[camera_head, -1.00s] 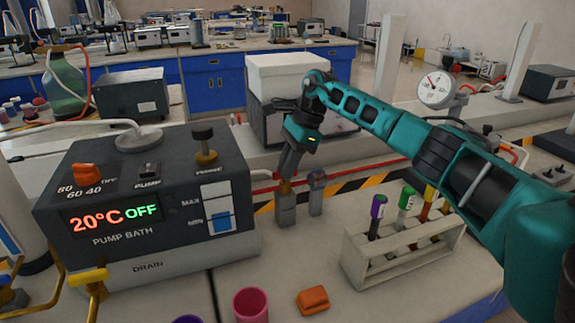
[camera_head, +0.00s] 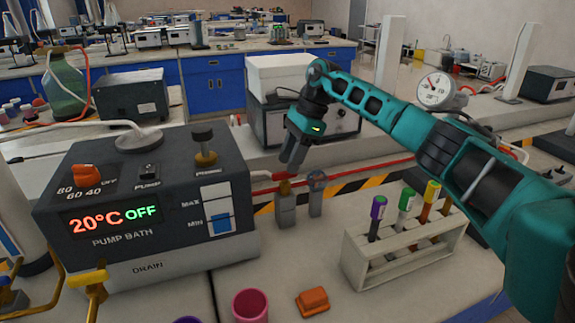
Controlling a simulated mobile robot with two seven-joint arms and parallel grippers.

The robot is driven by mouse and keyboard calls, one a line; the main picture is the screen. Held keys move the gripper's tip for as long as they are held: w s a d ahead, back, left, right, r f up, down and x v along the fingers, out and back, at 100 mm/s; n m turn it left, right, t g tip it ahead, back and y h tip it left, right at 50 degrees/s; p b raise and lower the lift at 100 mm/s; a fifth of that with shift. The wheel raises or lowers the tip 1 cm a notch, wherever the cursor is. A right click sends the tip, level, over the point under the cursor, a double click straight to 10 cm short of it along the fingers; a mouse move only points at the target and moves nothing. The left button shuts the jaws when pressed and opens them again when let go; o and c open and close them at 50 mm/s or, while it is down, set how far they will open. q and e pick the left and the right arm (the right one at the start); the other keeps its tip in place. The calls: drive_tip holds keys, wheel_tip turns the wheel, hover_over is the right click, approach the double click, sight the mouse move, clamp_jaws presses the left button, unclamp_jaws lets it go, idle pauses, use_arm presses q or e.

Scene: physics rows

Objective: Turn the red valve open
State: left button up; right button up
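Two short grey fittings stand beside the pump bath on a red line. The left fitting (camera_head: 285,208) has a brass-coloured top, with a red bar (camera_head: 283,176) at its upper end that looks like the red valve's handle. The right fitting (camera_head: 316,192) has a grey-blue top. My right gripper (camera_head: 290,164) points down just above the left fitting, with its fingertips close to the red bar. I cannot tell whether they touch it, or how far apart the fingers are. My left gripper is not in view.
The pump bath (camera_head: 160,190) stands close on the left, reading 20°C OFF. A white tube rack (camera_head: 380,280) with several capped tubes stands at right. An orange block (camera_head: 312,302) and a pink cup (camera_head: 250,305) lie in front. A grey box unit (camera_head: 345,122) stands behind.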

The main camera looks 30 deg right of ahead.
drive_tip(key=w+v, duration=0.1)
drive_tip(key=v, duration=0.9)
drive_tip(key=shift+s+d+r, duration=0.15)
drive_tip(key=shift+s, duration=0.35)
